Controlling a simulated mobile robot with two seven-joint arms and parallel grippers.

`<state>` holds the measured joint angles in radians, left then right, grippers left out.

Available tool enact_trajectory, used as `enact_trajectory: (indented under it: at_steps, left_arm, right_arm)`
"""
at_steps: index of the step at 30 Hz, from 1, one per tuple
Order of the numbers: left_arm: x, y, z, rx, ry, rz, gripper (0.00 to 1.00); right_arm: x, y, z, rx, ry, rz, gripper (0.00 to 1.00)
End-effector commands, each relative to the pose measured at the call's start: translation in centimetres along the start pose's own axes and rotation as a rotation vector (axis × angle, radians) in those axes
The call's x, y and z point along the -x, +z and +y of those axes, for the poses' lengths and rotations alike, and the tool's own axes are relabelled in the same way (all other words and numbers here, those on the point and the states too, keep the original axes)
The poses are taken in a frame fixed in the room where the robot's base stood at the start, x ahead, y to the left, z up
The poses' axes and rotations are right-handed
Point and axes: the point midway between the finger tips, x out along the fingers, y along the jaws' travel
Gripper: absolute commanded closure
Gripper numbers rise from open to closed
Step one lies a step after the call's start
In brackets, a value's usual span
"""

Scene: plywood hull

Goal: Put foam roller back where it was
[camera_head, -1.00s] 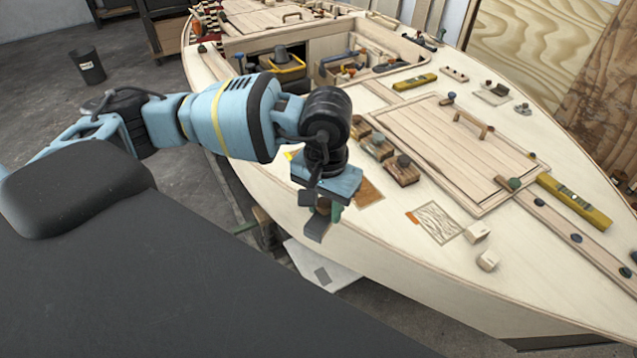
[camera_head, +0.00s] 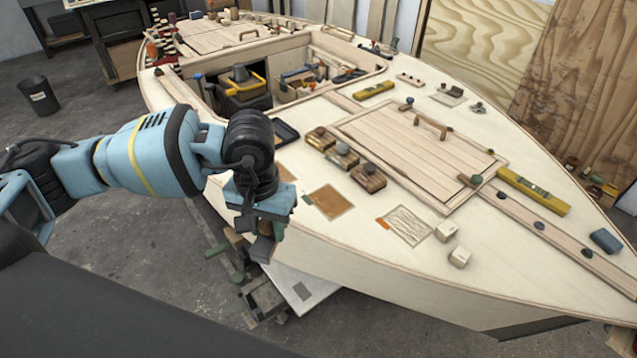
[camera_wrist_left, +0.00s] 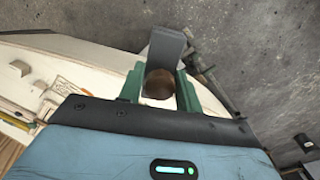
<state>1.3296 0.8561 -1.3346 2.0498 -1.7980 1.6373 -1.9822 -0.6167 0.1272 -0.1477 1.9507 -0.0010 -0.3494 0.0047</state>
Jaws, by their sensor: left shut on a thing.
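My left gripper (camera_head: 266,230) is shut on a small tool that I take to be the foam roller (camera_head: 263,249). In the left wrist view the green fingers (camera_wrist_left: 158,76) close on its brown rounded part (camera_wrist_left: 158,86). A grey, block-like part (camera_wrist_left: 166,45) sticks out beyond the fingertips. In the head view the gripper points down just off the near left edge of the boat deck (camera_head: 340,225), and the tool hangs clear of it. My right gripper is not in view.
On the deck stand several wood-and-dark blocks (camera_head: 343,157), a brown sandpaper sheet (camera_head: 329,202), a dark tray (camera_head: 286,132) and a yellow level (camera_head: 533,191). An open cockpit holds a toolbox (camera_head: 244,90).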

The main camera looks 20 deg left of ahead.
Motion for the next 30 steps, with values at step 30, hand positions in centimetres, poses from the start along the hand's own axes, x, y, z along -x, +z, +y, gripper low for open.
enact_trajectory:
  at_steps: [30]
  left_arm:
    - [-14.3,4.0,-0.1,-0.002,-0.001,-0.001,0.91]
  right_arm:
    - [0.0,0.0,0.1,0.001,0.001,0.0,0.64]
